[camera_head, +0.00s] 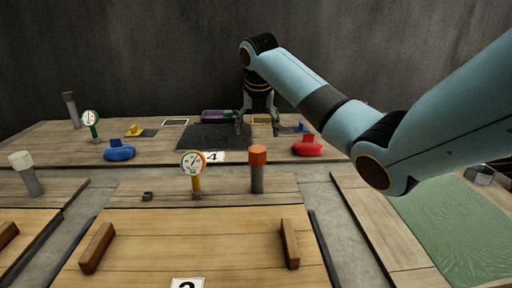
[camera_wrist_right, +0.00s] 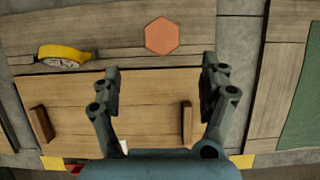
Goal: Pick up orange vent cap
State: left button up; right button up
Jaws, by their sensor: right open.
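The orange vent cap (camera_head: 257,155) sits on top of a dark upright post (camera_head: 257,180) right of the middle in the head view. In the right wrist view the cap (camera_wrist_right: 162,36) shows from above as an orange hexagon. My right gripper (camera_head: 257,128) points down and is open and empty, showing above the cap in the head view. In the wrist view its two fingers (camera_wrist_right: 160,68) are spread, with the cap beyond the tips and roughly centred between them. The cap is not between the fingers. My left gripper is not in view.
A gauge on a yellow stem (camera_head: 193,165) stands left of the cap. A wooden lid with two handles (camera_head: 190,245) lies nearest. A red knob (camera_head: 308,147), a blue knob (camera_head: 119,150) and a white-capped post (camera_head: 25,170) stand around. A green basin (camera_head: 450,225) is at right.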

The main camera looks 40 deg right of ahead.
aim_at(257, 149)
jog(key=x, duration=0.2)
jog(key=b+x, duration=0.1)
jog(key=x, duration=0.2)
jog(key=shift+w+d+f, duration=0.1)
jog(key=shift+w+d, duration=0.15)
jog(key=shift+w, duration=0.05)
jog(key=shift+w+d+f, duration=0.1)
jog(key=shift+f, duration=0.25)
jog(key=b+x, duration=0.1)
jog(key=x, duration=0.3)
jog(key=shift+d+f+b, duration=0.25)
jog(key=shift+f+b, duration=0.1)
jog(key=shift+f, duration=0.05)
jog(key=shift+r, duration=0.1)
jog(key=shift+c, duration=0.8)
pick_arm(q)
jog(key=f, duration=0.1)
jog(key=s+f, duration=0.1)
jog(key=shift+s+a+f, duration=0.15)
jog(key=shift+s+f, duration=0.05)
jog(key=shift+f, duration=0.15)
pick_arm(e)
jog(key=c, duration=0.9)
